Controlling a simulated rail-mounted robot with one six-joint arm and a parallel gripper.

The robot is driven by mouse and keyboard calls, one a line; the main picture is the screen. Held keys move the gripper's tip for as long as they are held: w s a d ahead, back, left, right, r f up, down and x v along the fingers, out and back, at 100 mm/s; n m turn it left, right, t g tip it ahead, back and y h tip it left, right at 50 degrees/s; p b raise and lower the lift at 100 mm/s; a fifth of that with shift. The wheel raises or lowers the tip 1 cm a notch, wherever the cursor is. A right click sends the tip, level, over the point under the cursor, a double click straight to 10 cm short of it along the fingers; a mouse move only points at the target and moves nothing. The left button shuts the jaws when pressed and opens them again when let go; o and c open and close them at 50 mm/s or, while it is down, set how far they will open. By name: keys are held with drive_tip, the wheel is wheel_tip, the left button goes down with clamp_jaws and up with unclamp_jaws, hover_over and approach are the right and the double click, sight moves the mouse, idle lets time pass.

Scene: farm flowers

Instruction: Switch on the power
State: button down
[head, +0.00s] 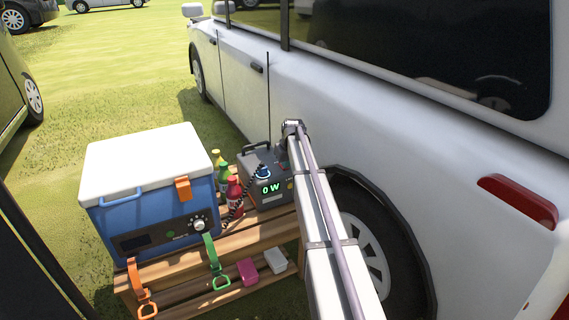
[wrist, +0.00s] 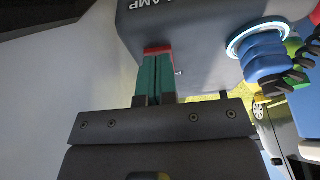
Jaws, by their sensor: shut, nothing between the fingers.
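A grey power station (head: 262,161) with a handle stands on the wooden rack, its display (head: 270,189) reading 0 W in green. A blue plug (head: 263,173) sits in its glowing ring socket; it also shows in the wrist view (wrist: 265,55). In the wrist view my gripper (wrist: 157,60) is shut and empty. Its teal fingertips are at a red part (wrist: 158,48) on the station's grey face, near the LAMP lettering. I cannot tell whether they touch it. The fingertips hide most of the red part. In the head view my arm hides the station's right side.
A blue cooler (head: 155,220) with a white lid stands left of the station. Red and green bottles (head: 235,197) stand between them. A white car (head: 400,165) is close on the right. The wooden rack (head: 265,238) holds pink and white boxes on its lower shelf.

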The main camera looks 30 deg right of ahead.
drive_tip(key=shift+r+p, duration=0.35)
drive_tip(key=shift+r, duration=0.2)
drive_tip(key=shift+r, duration=0.2)
drive_tip(key=p+v, duration=0.2)
drive_tip(key=p, duration=0.1)
drive_tip(key=p+v, duration=0.1)
drive_tip(key=v, duration=0.1)
drive_tip(key=shift+w+r, duration=0.15)
drive_tip(key=shift+w, duration=0.25)
drive_tip(key=s+p+v, duration=0.2)
drive_tip(key=p+v, duration=0.6)
drive_tip(key=v, duration=0.1)
drive_tip(key=shift+p, duration=0.4)
drive_tip(key=shift+s, duration=0.1)
